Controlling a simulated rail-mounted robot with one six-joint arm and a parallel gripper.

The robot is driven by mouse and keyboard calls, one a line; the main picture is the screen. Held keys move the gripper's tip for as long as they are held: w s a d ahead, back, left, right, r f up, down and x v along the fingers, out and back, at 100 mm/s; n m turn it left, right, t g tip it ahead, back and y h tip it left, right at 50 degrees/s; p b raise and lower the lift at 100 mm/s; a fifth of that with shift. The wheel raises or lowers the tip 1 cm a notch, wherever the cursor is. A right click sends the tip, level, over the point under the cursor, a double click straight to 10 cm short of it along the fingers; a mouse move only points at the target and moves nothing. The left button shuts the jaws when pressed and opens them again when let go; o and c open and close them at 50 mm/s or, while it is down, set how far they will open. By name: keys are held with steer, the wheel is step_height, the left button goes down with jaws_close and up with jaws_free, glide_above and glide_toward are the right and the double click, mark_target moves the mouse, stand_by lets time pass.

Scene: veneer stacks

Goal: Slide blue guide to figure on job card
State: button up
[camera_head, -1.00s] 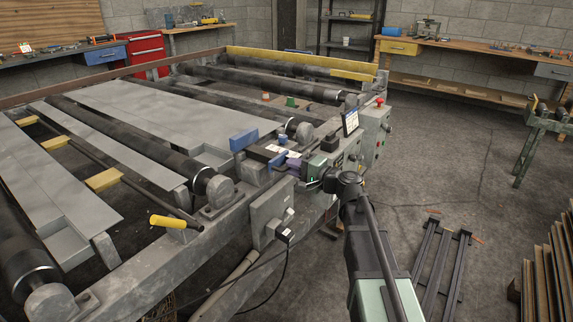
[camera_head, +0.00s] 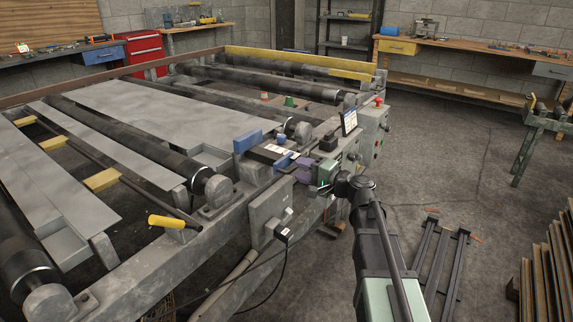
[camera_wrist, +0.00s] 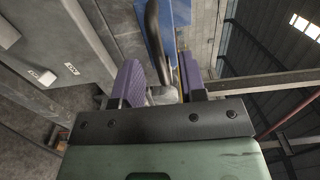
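The blue guide (camera_head: 247,141) is a blue block on the near side rail of the machine. In the wrist view a blue face (camera_wrist: 178,15) shows above the fingers. My gripper (camera_head: 305,167) is at the rail just right of the guide.
A white label (camera_head: 272,153) lies on the dark bar beside the guide. Grey control boxes (camera_head: 374,128) with a red button are right of the panel. Rollers (camera_head: 130,144) and grey sheets fill the machine left. The floor at right is open around a dark frame (camera_head: 440,262).

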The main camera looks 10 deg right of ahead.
steer(key=v, duration=0.5)
steer(key=shift+s+d, duration=0.1)
steer(key=shift+d, duration=0.05)
steer(key=s+a+f+n+g+h, duration=0.2)
steer(key=s+f+n+g+h, duration=0.35)
steer(key=s+f, duration=0.4)
steer(key=s+a+f+n+g+h, duration=0.35)
steer(key=s+f+g+h, duration=0.4)
steer(key=s, duration=0.35)
step_height(320, 180, up, 26)
steer(key=p, duration=2.5)
steer(key=shift+w+d+f+p, duration=0.2)
steer(key=shift+w+f+p, duration=0.05)
steer(key=shift+w+p, duration=0.1)
